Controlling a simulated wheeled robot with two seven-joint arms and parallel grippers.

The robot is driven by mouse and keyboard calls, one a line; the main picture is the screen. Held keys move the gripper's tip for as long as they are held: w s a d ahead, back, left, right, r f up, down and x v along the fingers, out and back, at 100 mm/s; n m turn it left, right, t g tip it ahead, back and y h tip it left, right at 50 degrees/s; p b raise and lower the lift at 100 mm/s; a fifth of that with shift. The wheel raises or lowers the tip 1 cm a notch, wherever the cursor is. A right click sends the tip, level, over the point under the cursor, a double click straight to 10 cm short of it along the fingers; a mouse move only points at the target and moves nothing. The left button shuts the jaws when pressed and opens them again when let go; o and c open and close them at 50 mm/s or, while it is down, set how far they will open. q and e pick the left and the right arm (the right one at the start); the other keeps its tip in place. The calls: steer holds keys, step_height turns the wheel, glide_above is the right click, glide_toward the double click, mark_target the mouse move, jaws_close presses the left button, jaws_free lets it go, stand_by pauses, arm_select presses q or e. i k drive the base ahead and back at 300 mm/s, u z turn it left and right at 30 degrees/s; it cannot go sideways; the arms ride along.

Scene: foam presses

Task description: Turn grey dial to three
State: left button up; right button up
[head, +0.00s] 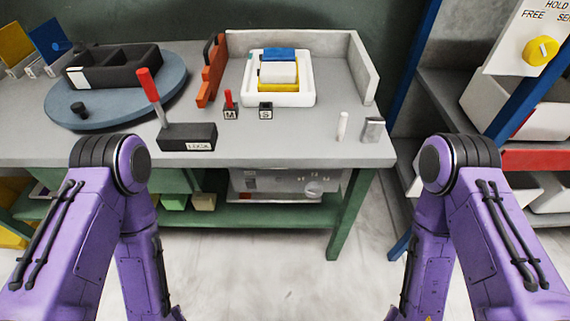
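A pale grey dial (313,189) sits at the right end of a grey panel box (262,186) under the workbench top. Small marks show on the panel near the dial, but they are too small to read, and I cannot tell which mark the dial points to. Both my purple arms show with bent elbows at the lower left and lower right. Their forearms run down out of the picture, so neither gripper is in view. Nothing of mine touches the dial.
The grey bench top (290,148) overhangs the panel. A green leg (349,200) stands right of the dial. A red-handled lever box (187,137) and a white tray (307,97) with foam blocks are on top. A yellow knob (540,50) is at upper right. The floor in front is clear.

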mark_target(314, 189)
steer(key=u, duration=0.45)
steer(key=k, duration=0.95)
steer(key=z, duration=0.6)
steer(key=i, duration=0.65)
steer(key=z, duration=0.35)
